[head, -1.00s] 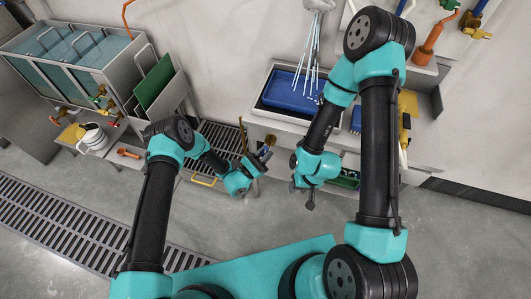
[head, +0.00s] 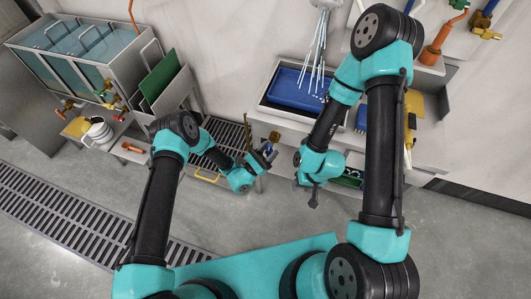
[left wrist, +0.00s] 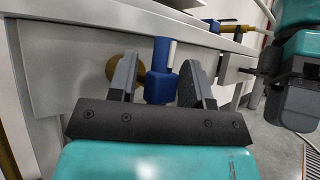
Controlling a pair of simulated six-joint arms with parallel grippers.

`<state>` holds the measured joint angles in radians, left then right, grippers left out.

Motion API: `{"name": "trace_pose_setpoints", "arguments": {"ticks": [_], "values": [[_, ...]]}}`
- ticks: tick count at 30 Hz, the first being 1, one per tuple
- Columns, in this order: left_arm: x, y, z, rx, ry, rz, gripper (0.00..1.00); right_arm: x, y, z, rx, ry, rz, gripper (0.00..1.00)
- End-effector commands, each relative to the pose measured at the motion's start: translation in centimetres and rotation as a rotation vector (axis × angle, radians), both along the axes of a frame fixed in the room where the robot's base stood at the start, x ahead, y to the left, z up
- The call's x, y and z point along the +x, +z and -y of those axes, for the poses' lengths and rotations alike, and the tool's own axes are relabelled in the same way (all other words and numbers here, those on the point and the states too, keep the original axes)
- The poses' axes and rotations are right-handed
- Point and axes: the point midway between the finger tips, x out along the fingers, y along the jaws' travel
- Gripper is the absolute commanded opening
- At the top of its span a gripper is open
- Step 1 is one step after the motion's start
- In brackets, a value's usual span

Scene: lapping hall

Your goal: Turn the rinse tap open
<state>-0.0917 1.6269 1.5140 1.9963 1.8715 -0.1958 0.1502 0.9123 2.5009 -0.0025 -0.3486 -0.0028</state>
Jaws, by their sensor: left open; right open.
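A tap with a blue handle (left wrist: 162,75) and a round brass part (left wrist: 113,70) is at the front of the bench in the left wrist view. In the head view its brass part (head: 274,136) shows just beyond my left gripper (head: 266,152). In the left wrist view my left gripper (left wrist: 160,85) is open, one finger on each side of the blue handle. I cannot tell whether the fingers touch it. The handle's white-striped end points up in that view. My right gripper (head: 313,198) is open and empty, hanging in front of the bench, to the right of the tap.
A blue tray (head: 293,88) lies in the bench sink under several hanging thin tubes. A tank cabinet (head: 75,65) with several small taps stands at the left. A white jug (head: 97,131) is below it. Wall pipes (head: 440,38) are at upper right. Floor in front is clear.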

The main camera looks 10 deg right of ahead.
Motion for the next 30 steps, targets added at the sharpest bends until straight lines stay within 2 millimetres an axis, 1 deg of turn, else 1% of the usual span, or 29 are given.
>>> {"name": "trace_pose_setpoints", "arguments": {"ticks": [5, 8, 27, 30], "values": [[-0.3, -0.5, -0.7, 0.000, 0.000, -0.002, 0.45, 0.0, 0.0, 0.0, 0.000, 0.000, 0.000, 0.43], [-0.6, -1.2, -1.5, 0.000, 0.001, -0.004, 0.45, 0.0, 0.0, 0.0, 0.000, 0.000, 0.000, 0.43], [-4.3, -8.3, -10.5, 0.000, 0.004, -0.003, 0.45, 0.0, 0.0, 0.0, 0.000, 0.000, 0.000, 0.43], [-4.8, -9.2, -11.6, 0.000, 0.004, -0.002, 0.45, 0.0, 0.0, 0.0, 0.000, 0.000, 0.000, 0.43]]}}
